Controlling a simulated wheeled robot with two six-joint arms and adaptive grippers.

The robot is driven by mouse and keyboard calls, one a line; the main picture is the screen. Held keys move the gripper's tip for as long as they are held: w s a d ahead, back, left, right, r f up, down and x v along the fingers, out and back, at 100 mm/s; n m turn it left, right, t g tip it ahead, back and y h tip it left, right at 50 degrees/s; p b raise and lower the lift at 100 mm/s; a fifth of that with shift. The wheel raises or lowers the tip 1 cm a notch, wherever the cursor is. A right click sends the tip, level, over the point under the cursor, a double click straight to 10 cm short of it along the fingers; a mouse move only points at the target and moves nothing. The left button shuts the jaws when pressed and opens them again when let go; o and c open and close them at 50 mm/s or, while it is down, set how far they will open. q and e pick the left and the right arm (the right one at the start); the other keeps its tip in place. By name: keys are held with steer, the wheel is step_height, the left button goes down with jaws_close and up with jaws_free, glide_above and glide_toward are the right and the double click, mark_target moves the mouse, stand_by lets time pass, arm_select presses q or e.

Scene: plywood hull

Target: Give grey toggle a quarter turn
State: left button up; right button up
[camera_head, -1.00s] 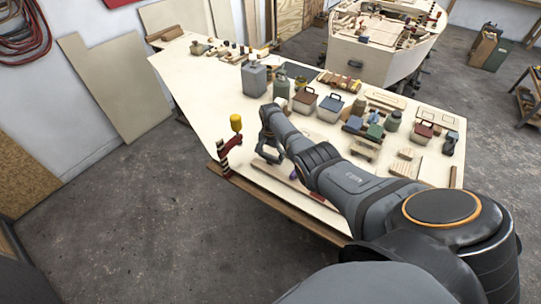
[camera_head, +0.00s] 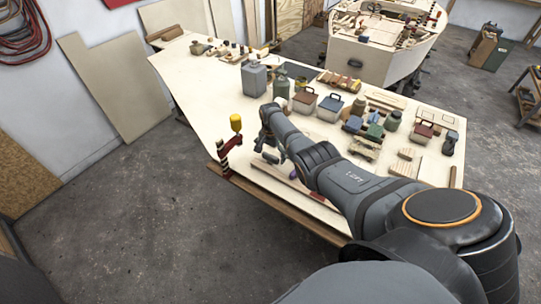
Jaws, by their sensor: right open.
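My right gripper (camera_head: 268,146) is at the end of the arm reaching in from the right. It is low over the near left part of the pale workbench (camera_head: 200,95), open, its fingers seen nearly edge-on. I cannot make out a grey toggle; it may be too small or hidden behind my gripper and forearm. A red clamp-like tool (camera_head: 229,155) with a yellow handle (camera_head: 236,122) stands at the bench's near edge, left of the gripper and apart from it. My left gripper is not in view.
A long reddish strip (camera_head: 288,183) lies along the near edge. The bench's left part is bare. A plywood hull (camera_head: 375,58) stands behind.

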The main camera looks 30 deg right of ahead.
mark_target(271, 156)
step_height(271, 156, up, 12)
stand_by(0.6)
steer(key=shift+s+f, duration=0.1)
